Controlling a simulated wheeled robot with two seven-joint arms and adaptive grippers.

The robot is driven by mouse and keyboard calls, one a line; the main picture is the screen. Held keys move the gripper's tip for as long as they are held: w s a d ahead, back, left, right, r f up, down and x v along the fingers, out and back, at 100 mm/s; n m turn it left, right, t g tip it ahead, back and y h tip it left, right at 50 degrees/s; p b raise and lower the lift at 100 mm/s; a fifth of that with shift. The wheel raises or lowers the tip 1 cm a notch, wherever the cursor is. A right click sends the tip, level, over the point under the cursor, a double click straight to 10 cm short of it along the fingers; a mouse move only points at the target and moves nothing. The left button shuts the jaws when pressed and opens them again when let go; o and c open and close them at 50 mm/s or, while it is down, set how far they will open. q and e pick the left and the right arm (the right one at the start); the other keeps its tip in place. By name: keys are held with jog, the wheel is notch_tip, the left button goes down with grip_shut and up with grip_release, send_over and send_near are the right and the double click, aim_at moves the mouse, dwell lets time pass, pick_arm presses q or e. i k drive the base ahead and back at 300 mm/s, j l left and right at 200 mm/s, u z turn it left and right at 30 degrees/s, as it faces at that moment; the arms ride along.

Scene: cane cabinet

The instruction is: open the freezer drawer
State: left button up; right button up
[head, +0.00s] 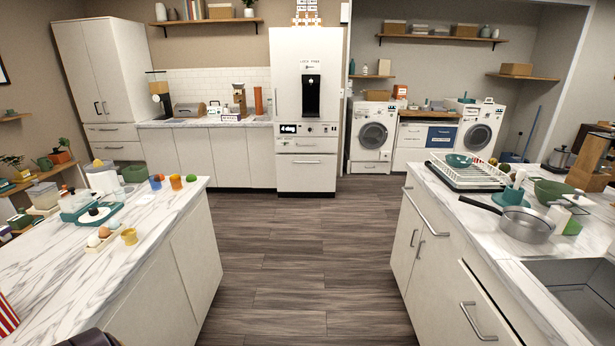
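A tall white fridge (294,92) stands against the back wall across the room. It has a dark dispenser recess (311,96) in its upper door and a small lit display at mid height. Below the display is a narrow front with a bar handle (306,145). Under that is a larger freezer drawer (307,177), with a handle near its top. Both lower fronts look closed and flush. No gripper is recognisable in the head view, and nothing touches the fridge.
A marble-topped island (150,215) with cups and trays stands at left. Another counter (440,190) with a dish rack, pan and sink stands at right. The wood floor (305,240) between them is clear up to the fridge. A dark shape shows at the bottom left edge.

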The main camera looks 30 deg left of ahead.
aim_at(297, 172)
jog(key=i+j+u, duration=0.7)
jog(key=i, duration=0.15)
jog(key=i+u, duration=0.55)
jog(key=i, duration=0.7)
jog(key=i+j, duration=0.1)
jog(key=i, duration=1.5)
jog(key=i+z, duration=0.1)
jog(key=i, duration=0.3)
jog(key=i+j+z, duration=0.15)
jog(key=i, duration=0.25)
jog(key=i+j+z, duration=0.15)
jog(key=i+z, duration=0.2)
jog(key=i+j+z, duration=0.3)
jog(key=i+l, duration=0.1)
